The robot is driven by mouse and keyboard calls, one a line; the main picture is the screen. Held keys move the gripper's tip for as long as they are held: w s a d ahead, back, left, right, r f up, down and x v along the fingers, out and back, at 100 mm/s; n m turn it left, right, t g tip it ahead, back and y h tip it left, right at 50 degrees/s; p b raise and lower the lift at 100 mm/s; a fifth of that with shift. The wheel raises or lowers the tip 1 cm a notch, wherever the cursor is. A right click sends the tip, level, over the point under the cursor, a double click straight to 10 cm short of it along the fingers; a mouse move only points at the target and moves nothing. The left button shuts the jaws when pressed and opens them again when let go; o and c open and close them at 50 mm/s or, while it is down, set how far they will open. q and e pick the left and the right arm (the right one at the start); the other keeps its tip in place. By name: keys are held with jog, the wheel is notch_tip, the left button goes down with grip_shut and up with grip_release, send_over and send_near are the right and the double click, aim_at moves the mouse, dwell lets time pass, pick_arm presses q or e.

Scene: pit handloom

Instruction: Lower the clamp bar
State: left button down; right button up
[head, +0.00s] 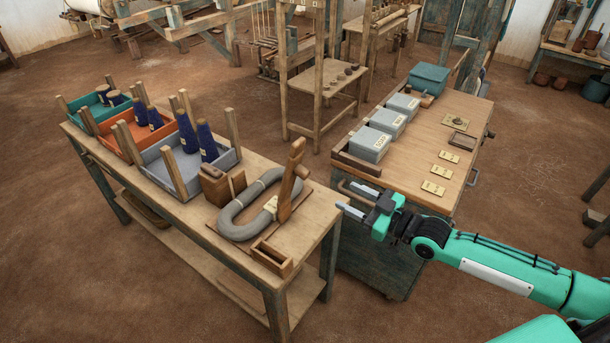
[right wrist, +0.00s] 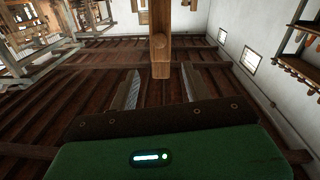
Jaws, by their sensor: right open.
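The clamp bar (head: 291,182) is a brown wooden lever with a knobbed top. It stands raised and slightly tilted at the right end of the long bench, beside a thick grey looped hank (head: 240,212). A small pale label is near its foot. My right gripper (head: 357,200) is open and empty, to the right of the bar and apart from it, pointing left. In the right wrist view its two fingers (right wrist: 160,88) are spread, with a wooden piece (right wrist: 160,55) showing ahead between them; I cannot tell for sure that it is the clamp bar. My left gripper is not in view.
The long bench (head: 322,208) also holds a wooden block (head: 222,184), a small open wooden box (head: 272,258) and trays with dark blue cones. A cabinet (head: 470,115) with grey boxes stands behind my right gripper. Open floor lies between bench and cabinet.

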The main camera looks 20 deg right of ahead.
aim_at(308, 175)
jog(key=p+x, duration=0.3)
jog(key=x, duration=1)
jog(key=shift+w, duration=0.15)
jog(key=shift+c, duration=0.4)
grip_shut()
